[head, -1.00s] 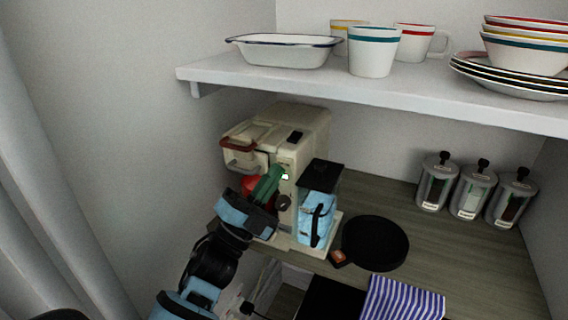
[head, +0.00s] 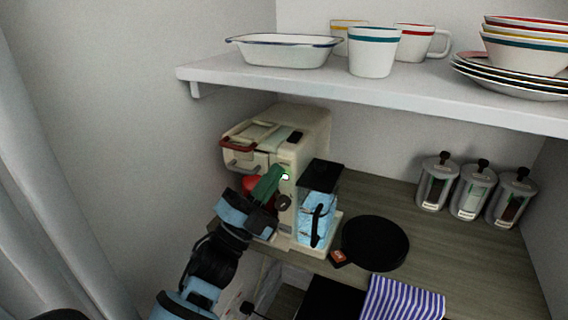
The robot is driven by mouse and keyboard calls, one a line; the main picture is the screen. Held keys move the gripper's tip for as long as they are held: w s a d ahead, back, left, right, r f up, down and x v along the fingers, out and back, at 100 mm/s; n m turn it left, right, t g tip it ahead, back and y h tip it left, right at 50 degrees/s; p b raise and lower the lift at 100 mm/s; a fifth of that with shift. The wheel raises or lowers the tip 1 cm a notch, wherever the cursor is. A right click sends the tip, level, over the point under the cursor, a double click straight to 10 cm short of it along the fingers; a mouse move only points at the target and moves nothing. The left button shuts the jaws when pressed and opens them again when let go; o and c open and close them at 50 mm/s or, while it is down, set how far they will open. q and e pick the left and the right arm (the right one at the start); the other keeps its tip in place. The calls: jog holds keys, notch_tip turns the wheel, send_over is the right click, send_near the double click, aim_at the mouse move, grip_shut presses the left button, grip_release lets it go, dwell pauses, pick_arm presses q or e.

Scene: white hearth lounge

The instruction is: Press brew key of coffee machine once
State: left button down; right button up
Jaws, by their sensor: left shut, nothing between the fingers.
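The cream coffee machine (head: 313,132) stands at the back left of the wooden counter, under the shelf. A small lit spot, white with a green glow, shows on its front panel (head: 285,176), with a dark round knob (head: 284,202) below it. My left gripper (head: 276,176) is shut and empty, with its green fingertips at the machine's front, right beside the lit spot. I cannot tell whether the tips touch it. A red thing (head: 251,184) shows partly behind the gripper. The key itself is too small to make out clearly. My right gripper is not in view.
A clear blue water tank (head: 309,203) with a black lid sits at the machine's right side. The white shelf (head: 420,95) with crockery hangs above.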

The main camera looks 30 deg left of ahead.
pick_arm(q)
jog(key=shift+w, duration=0.15)
jog(key=shift+w, duration=0.3)
jog(key=shift+w, duration=0.4)
dwell(0.9)
jog(key=shift+s, duration=0.9)
jog(key=s+p, duration=0.1)
jog(key=s, duration=0.4)
jog(key=shift+d, duration=0.1)
dwell(0.4)
